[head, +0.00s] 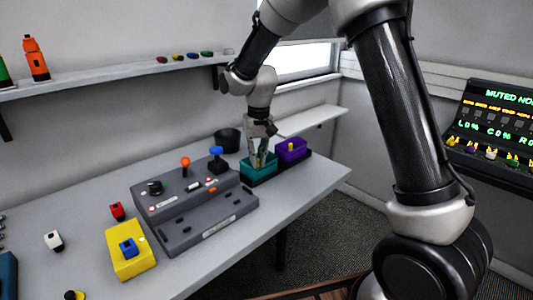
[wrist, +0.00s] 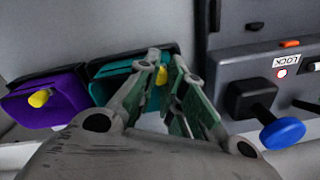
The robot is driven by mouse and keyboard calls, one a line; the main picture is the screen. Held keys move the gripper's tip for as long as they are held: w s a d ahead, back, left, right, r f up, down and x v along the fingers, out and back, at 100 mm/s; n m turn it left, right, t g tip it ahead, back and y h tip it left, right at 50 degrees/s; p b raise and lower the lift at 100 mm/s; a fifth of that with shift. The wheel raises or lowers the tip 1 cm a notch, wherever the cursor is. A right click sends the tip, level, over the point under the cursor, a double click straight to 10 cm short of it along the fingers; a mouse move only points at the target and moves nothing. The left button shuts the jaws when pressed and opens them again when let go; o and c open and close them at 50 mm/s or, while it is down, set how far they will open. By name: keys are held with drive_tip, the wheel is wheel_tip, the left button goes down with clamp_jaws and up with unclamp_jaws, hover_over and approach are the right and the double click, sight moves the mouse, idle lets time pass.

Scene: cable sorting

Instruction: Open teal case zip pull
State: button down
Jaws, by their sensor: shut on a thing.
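The teal case (head: 256,172) stands near the back right of the table, next to the purple case. In the wrist view the teal case (wrist: 110,88) shows behind my gripper's fingers. Its yellow zip pull (wrist: 163,74) sits between the fingertips. My gripper (head: 262,160) reaches down over the teal case. In the wrist view my gripper (wrist: 168,68) is shut on the yellow pull, and its fingers hide part of the case front. The pull is hidden by the fingers in the head view.
The purple case (head: 291,150) with its yellow pull stands right of the teal one. A grey control box (head: 185,228) with an orange knob and a blue knob (head: 216,152) stands to the left. A dark cup (head: 227,140) is behind. The table's right end is clear.

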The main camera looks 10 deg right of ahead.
drive_tip(key=c, duration=1.4)
unclamp_jaws()
drive_tip(key=shift+c, duration=0.2)
drive_tip(key=shift+r, duration=0.1)
wheel_tip(320, 180, up, 12)
drive_tip(key=shift+d, duration=0.25)
